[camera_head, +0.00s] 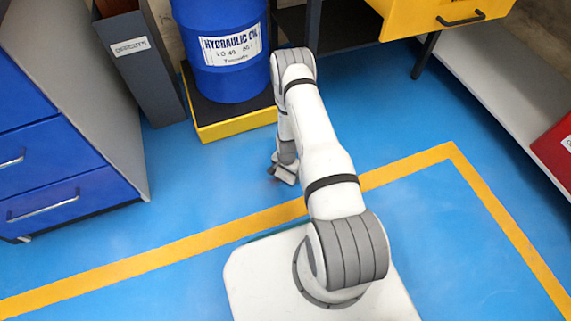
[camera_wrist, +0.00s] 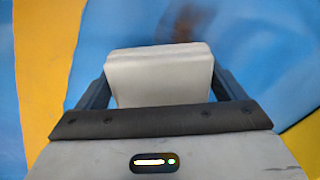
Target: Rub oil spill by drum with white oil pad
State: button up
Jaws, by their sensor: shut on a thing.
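The white oil pad (camera_wrist: 160,78) sits between the fingers of my gripper (camera_wrist: 160,88), which is shut on it. In the wrist view a dark brownish smear, the oil spill (camera_wrist: 183,22), shows on the blue floor just beyond the pad's top edge. I cannot tell whether the pad touches the floor. In the head view my gripper (camera_head: 285,172) is low over the floor, in front of the blue hydraulic oil drum (camera_head: 226,75). My arm hides part of the floor there, and only a small dark trace shows beside the gripper.
The drum stands on a black-topped yellow spill pallet (camera_head: 235,124). A yellow drawer unit (camera_head: 430,14) is at the upper right. A yellow line (camera_head: 150,263) crosses the open blue floor.

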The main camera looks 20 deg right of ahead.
jog(key=shift+r+p, duration=1.55)
jog(key=shift+r, duration=1.15)
jog(key=shift+r, duration=0.1)
